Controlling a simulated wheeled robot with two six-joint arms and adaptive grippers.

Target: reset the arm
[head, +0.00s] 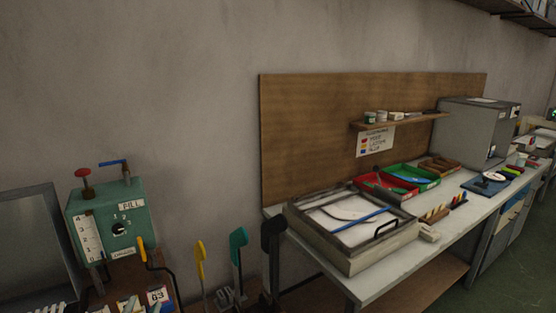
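A dark shape at the bottom edge, left of centre, looks like my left gripper (226,297). It is small and cut off, and I cannot tell whether its fingers are open or shut. No object is clearly seen in it. It shows beside the lower ends of the upright foot-shaped forms: a yellow one (200,261), a teal one (237,248) and a black one (272,236). My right gripper is out of view.
At the right, a long workbench (393,274) holds a framed tray (341,258), a red bin (384,188), a green bin (412,176) and a grey box (466,133). A grey wall stands behind.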

